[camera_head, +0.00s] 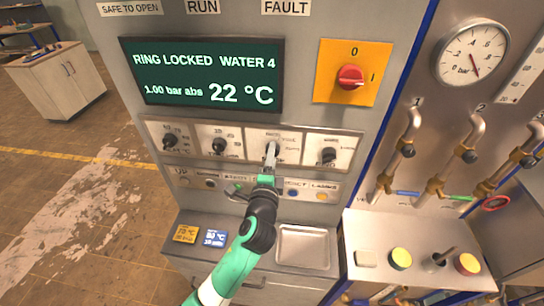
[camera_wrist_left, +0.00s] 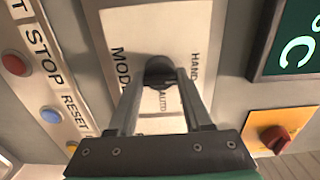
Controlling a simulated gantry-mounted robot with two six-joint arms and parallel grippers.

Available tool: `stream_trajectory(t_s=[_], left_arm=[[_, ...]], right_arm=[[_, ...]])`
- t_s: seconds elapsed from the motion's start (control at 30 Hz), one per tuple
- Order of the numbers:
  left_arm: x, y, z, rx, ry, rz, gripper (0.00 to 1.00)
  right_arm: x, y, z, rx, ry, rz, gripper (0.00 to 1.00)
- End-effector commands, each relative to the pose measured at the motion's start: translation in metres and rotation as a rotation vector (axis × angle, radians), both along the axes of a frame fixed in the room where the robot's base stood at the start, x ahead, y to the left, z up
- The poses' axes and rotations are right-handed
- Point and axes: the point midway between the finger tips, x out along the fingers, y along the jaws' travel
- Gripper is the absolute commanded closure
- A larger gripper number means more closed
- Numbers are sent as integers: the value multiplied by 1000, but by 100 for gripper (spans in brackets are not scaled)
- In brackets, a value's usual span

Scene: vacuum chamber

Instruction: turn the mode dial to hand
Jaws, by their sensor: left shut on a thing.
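The mode dial (camera_wrist_left: 160,68) is a small black knob on a white plate (camera_wrist_left: 112,22) marked MODE, HAND and AUTO. My left gripper (camera_wrist_left: 161,80) has one finger on each side of the knob and is shut on it. In the head view my left gripper (camera_head: 271,153) reaches up to the third plate of the dial row and covers most of the knob. I cannot tell which word the dial points at. My right gripper is not in view.
Black dials (camera_head: 219,145) sit left of the mode dial, and another dial (camera_head: 328,156) sits right. Below is a button row (camera_head: 293,192). Above are a green display (camera_head: 200,75) and a red switch (camera_head: 350,77). A shallow tray (camera_head: 303,231) lies below right.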

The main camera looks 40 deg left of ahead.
Motion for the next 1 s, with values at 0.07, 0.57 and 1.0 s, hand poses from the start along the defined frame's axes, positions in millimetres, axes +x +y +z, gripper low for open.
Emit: stream_trajectory(t_s=[0.07, 0.57, 1.0], left_arm=[[0, 0, 1, -2, -3, -1, 46], [-3, -3, 0, 1, -1, -2, 20], [-76, -56, 4, 1, 3, -5, 20]], right_arm=[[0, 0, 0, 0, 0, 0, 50], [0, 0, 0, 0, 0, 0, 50], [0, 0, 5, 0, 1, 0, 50]])
